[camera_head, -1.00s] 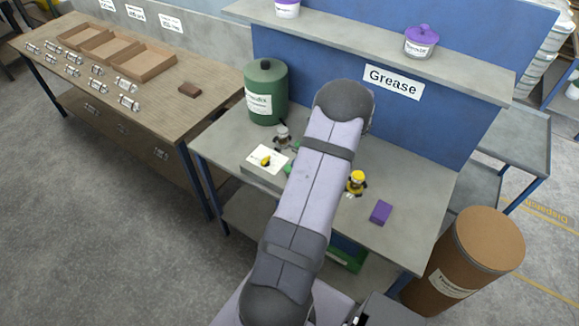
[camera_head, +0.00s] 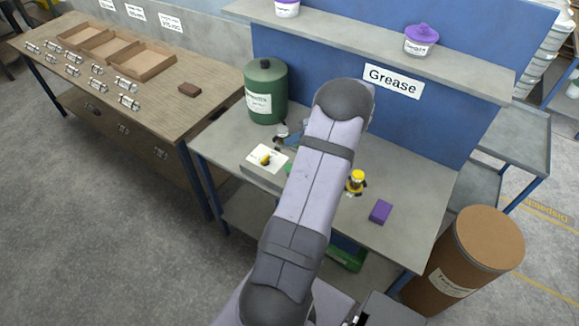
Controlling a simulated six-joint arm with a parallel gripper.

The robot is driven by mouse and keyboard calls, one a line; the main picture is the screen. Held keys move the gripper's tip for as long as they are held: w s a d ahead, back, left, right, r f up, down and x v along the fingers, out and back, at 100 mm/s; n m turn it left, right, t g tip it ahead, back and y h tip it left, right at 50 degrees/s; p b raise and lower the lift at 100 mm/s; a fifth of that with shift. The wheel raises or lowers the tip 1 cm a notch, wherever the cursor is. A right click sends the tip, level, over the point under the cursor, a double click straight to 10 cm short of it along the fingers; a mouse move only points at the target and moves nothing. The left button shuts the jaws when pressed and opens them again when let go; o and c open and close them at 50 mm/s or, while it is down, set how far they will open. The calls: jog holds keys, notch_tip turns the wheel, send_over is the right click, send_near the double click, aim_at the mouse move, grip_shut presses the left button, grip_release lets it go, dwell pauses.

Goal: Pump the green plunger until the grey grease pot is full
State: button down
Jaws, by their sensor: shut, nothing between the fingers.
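My arm stands in the middle of the head view and covers much of the grease bench (camera_head: 405,225). My gripper is hidden behind it. A small green piece (camera_head: 288,169) peeks out at the arm's left edge; I cannot tell whether it is the plunger. Left of the arm, in front of the green drum, is a small grey piece (camera_head: 283,130) with dark and blue parts beside it. It is too small to tell whether it is the grease pot. No fill level shows.
A green drum (camera_head: 266,92) stands at the bench's back left. A white card (camera_head: 257,153) with a yellow piece (camera_head: 265,160) lies left of my arm. Right of it are a yellow-topped item (camera_head: 357,181) and a purple block (camera_head: 381,212). A brown barrel (camera_head: 488,240) stands at right.

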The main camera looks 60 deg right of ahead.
jog(key=shift+f, duration=0.1)
jog(key=b, duration=0.7)
send_over(289, 167)
jog(key=s, duration=0.1)
jog(key=f, duration=0.6)
jog(key=shift+s+d+f, duration=0.15)
jog(key=shift+d+f, duration=0.05)
jog(key=shift+f, duration=1.1)
jog(key=shift+f, duration=0.1)
dwell(0.4)
jog(key=shift+f+b, duration=0.3)
jog(key=shift+b, duration=0.05)
jog(key=shift+a+f+b, duration=0.1)
jog(key=shift+f+b, duration=0.5)
jog(key=shift+f, duration=0.8)
dwell(1.3)
jog(key=shift+r, duration=0.15)
dwell(0.3)
jog(key=shift+r+p, duration=1.65)
